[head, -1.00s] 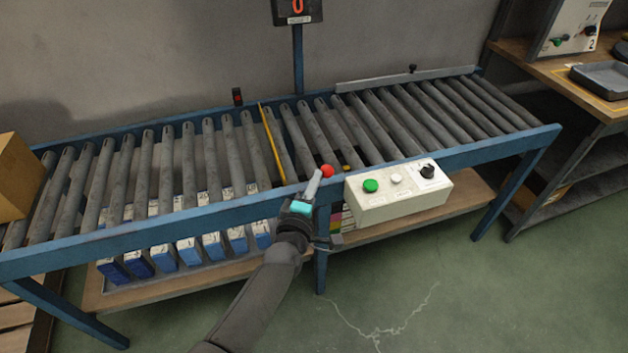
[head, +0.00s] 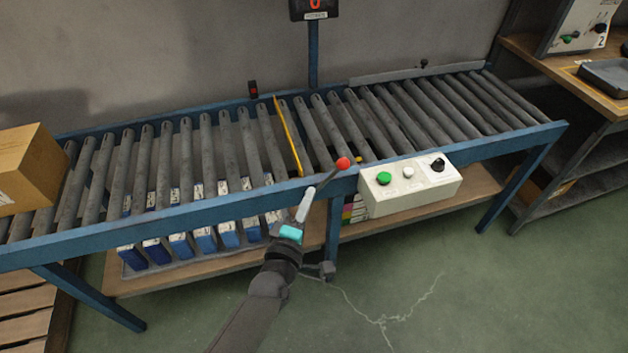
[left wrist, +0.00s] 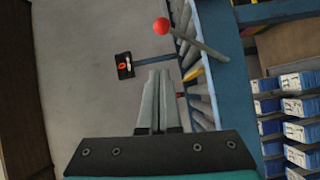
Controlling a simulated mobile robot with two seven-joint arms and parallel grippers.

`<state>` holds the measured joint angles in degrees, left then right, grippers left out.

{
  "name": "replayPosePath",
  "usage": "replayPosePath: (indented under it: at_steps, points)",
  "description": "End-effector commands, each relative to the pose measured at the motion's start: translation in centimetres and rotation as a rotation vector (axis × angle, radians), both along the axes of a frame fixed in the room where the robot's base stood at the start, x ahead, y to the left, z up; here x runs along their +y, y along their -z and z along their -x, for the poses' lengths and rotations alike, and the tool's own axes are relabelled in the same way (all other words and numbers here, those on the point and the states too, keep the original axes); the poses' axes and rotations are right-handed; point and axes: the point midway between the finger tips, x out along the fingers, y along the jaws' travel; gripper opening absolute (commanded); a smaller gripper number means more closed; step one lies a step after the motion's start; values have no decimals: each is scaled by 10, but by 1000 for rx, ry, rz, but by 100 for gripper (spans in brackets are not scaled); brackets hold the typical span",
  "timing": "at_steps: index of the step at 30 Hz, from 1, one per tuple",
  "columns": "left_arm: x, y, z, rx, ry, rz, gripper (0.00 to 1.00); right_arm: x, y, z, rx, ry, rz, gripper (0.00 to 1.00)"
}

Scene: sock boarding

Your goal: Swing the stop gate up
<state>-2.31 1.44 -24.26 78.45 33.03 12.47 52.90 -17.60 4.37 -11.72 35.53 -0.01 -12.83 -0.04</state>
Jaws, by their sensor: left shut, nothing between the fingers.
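The stop gate appears as a thin yellow bar (head: 289,138) running across the conveyor between rollers; its exact height is hard to judge. A lever with a red ball knob (head: 343,163) slants up to the right at the conveyor's front rail. In the left wrist view the red knob (left wrist: 162,25) and its grey rod lie beyond the fingertips, and part of the yellow bar (left wrist: 194,76) shows. My left gripper (head: 305,203) is shut and empty, in front of the rail, below and left of the knob, apart from it. My right gripper is out of view.
A control box (head: 410,187) with green, white and black controls hangs on the front rail right of the lever. A cardboard box (head: 30,170) sits on the rollers at the left. Blue-and-white boxes (head: 180,243) stand on the lower shelf. The floor in front is clear.

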Motion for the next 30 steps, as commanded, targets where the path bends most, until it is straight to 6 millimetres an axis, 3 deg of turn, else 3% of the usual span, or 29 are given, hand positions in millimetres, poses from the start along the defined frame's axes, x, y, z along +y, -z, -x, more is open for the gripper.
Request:
replayPosePath:
  at_steps: [7,26,28,30]
  points:
    - [7,-3,23,-1,-1,0,0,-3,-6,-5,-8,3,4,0]
    - [8,-3,25,-1,-1,-2,0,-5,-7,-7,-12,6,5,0]
    - [9,5,27,11,3,-26,0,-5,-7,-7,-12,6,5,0]
    - [13,24,33,42,11,-89,0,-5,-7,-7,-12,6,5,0]
